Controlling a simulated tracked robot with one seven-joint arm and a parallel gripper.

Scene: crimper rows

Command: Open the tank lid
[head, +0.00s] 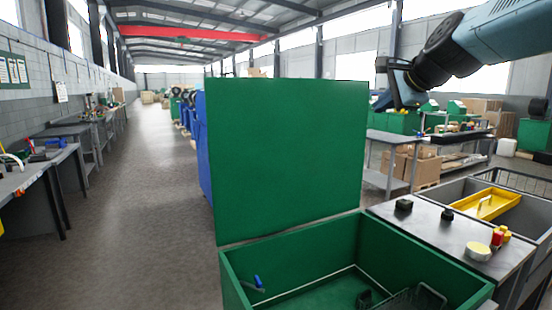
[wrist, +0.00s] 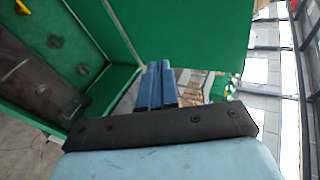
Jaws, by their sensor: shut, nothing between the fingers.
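The green tank (head: 300,248) stands in front of me with its top uncovered. Its green lid (head: 288,160) stands roughly upright along the far edge of the tank. A blue-handled item (head: 258,283) and a dark basket (head: 415,300) are inside the tank. My gripper (wrist: 157,88) shows blue fingers close together, shut and empty. In the head view, my arm reaches in from the upper right, with its end beside the lid's upper right edge. In the wrist view, the lid (wrist: 190,30) is beyond the fingers and the tank wall (wrist: 118,45) is at the left.
A grey bench (head: 455,240) with small black, yellow and red items adjoins the tank's right side. A yellow tray (head: 490,204) lies in a grey bin beyond it. Blue machines stand behind the lid. Workbenches (head: 50,160) line the left wall; the aisle floor (head: 145,200) is clear.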

